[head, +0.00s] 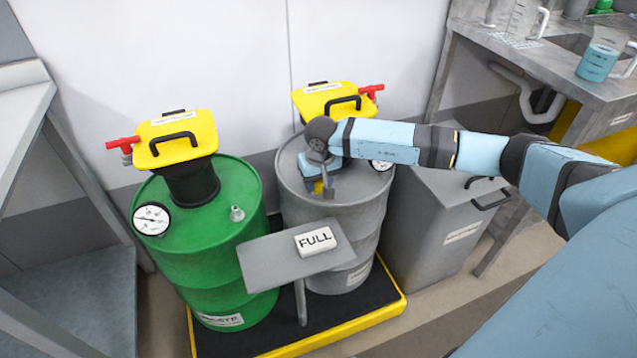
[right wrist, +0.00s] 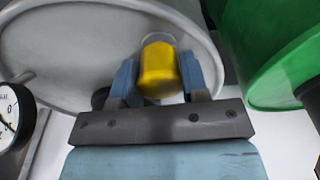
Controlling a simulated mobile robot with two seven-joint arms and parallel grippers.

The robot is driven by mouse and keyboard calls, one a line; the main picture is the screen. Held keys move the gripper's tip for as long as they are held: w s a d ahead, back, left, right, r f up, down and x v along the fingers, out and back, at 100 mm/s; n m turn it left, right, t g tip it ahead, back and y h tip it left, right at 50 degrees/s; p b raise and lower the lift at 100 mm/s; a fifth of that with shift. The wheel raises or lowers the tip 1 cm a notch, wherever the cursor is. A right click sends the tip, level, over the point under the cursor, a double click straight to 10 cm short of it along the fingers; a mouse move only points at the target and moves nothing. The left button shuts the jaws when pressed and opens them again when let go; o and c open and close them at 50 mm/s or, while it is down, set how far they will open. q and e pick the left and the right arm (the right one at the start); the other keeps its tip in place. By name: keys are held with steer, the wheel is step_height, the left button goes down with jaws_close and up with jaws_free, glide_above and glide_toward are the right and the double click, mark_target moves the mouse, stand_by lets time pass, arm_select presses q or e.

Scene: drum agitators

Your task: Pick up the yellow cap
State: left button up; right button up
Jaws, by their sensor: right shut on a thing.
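The yellow cap (right wrist: 158,68) is a short, bright cylinder between the two blue fingers of my right gripper (right wrist: 162,78) in the right wrist view. The gripper is shut on it. In the head view my right gripper (head: 321,185) points down over the top of the grey drum (head: 345,215), and only a small bit of yellow shows by its fingers. A pale ring shows at the cap's far end. I cannot tell whether the cap touches the drum top. My left gripper is not in view.
A green drum (head: 200,270) with a yellow-topped agitator (head: 177,138) and gauge (head: 151,219) stands left. Another yellow agitator top (head: 325,100) is behind my right gripper. A small grey stand (head: 265,262) bears a "FULL" sign (head: 316,241). A grey cabinet (head: 430,230) stands right.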

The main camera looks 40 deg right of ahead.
mark_target(320, 182)
step_height(320, 182, up, 3)
steer(key=shift+f+p, duration=0.2)
steer(key=shift+p, duration=0.15)
steer(key=shift+s+a+r, duration=0.1)
steer(key=shift+s+a, duration=0.05)
steer(key=shift+s, duration=0.5)
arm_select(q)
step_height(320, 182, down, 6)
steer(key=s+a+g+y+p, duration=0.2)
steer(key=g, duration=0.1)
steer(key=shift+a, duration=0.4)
arm_select(e)
steer(key=s+a, duration=0.4)
steer(key=s, duration=1.2)
steer(key=shift+s, duration=0.2)
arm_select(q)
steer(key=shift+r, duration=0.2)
arm_select(e)
steer(key=shift+r, duration=0.1)
arm_select(q)
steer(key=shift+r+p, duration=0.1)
steer(key=shift+p, duration=0.2)
arm_select(e)
steer(key=shift+r, duration=0.3)
steer(key=shift+w, duration=0.1)
